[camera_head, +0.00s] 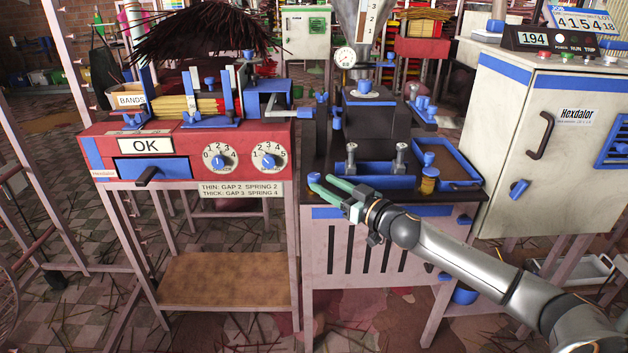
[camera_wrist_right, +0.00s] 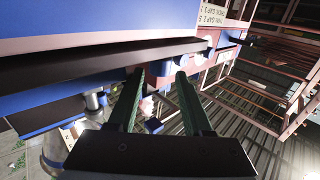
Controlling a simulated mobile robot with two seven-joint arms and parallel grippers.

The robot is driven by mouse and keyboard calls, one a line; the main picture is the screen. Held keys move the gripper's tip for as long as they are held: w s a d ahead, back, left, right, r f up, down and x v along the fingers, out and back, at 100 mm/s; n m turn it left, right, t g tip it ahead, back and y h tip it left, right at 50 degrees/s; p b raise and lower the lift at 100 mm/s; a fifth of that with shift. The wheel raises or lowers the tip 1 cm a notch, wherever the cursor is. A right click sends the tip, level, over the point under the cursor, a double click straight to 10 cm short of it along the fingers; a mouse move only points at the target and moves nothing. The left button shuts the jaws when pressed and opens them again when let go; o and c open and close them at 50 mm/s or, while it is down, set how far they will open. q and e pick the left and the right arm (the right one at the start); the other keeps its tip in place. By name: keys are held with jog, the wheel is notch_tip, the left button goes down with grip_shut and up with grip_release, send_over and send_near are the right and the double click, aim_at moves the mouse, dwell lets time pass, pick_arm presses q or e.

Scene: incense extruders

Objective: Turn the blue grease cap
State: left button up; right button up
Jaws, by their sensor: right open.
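A small blue cap (camera_head: 313,178) shows at the front left corner of the dark machine bed, right by the fingertips of my right gripper (camera_head: 321,183). Another blue cap (camera_head: 428,158) sits on an amber cylinder (camera_head: 428,181) at the right of the bed. No label tells which one is the grease cap. My right gripper is open, its two green fingers pointing left along the bed's front edge. In the right wrist view its fingers (camera_wrist_right: 160,75) are apart, with a small blue part (camera_wrist_right: 153,125) showing between them lower down. Whether the fingers touch the cap cannot be told. My left gripper is not in view.
Two bolt-like posts (camera_head: 400,158) stand on a blue plate behind my right gripper. A blue tray (camera_head: 455,165) lies to the right. The red unit with dials (camera_head: 220,160) stands left, the Hexdalor cabinet (camera_head: 550,130) right. Space before the bench is mostly clear.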

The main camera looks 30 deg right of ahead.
aim_at(319, 181)
jog(key=shift+w+a, duration=0.25)
jog(key=shift+w, duration=0.95)
jog(key=shift+w+a, duration=0.2)
jog(key=shift+w, duration=0.95)
jog(key=shift+c, duration=0.2)
grip_shut()
